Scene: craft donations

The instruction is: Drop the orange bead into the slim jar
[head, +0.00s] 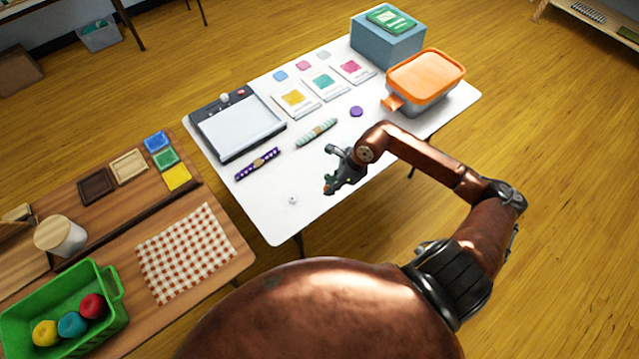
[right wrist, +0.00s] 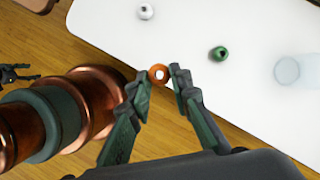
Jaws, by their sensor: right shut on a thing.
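The orange bead (right wrist: 158,74) is pinched between the fingertips of my right gripper (right wrist: 161,80) in the right wrist view. In the head view my right gripper (head: 331,170) is over the front right part of the white table. A clear, see-through round jar (right wrist: 288,71) stands on the table at the right of the wrist view, apart from the gripper; I cannot make it out in the head view. A dark shape at the left edge of the wrist view looks like my left gripper (right wrist: 14,73); its fingers are too small to read.
A white bead (right wrist: 146,12) and a green bead (right wrist: 219,53) lie on the white table (head: 275,228). Farther back are an orange-lidded bin (head: 425,75), a blue box (head: 385,48), a paper trimmer (head: 238,128) and patterned tubes. A wooden table with a green basket (head: 110,318) is at left.

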